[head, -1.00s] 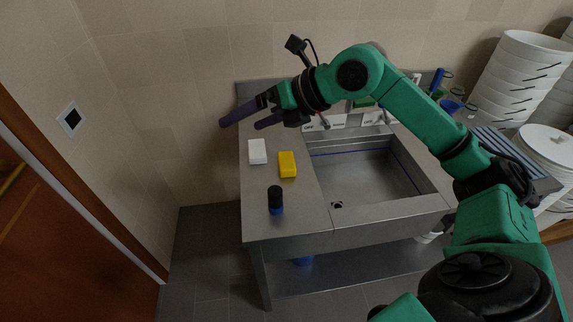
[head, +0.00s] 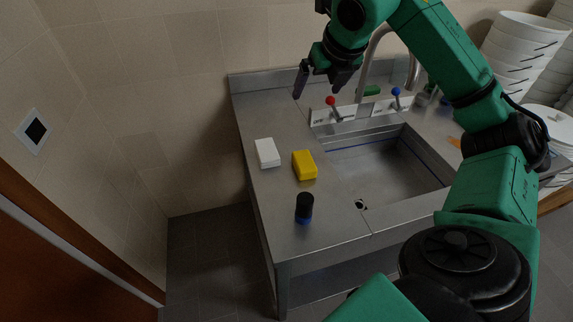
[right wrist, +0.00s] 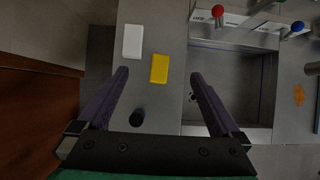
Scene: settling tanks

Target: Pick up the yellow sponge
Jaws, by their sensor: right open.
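The yellow sponge (head: 304,165) lies on the metal counter (head: 262,200), left of the sink basin. It also shows in the right wrist view (right wrist: 159,68), near the middle and beyond the gap between my fingers. My right gripper (head: 318,82) is open and empty, above the back of the counter in the head view, apart from the sponge. In the right wrist view its two purple fingers (right wrist: 160,85) are spread wide. My left gripper is not in view.
A white block (head: 268,153) lies just left of the sponge. A black and blue cylinder (head: 304,208) stands in front of it. The sink basin (head: 385,165) is to the right, with a red-knobbed tap lever (head: 332,102) and blue-knobbed lever (head: 397,92) behind. White buckets (head: 520,55) are stacked at far right.

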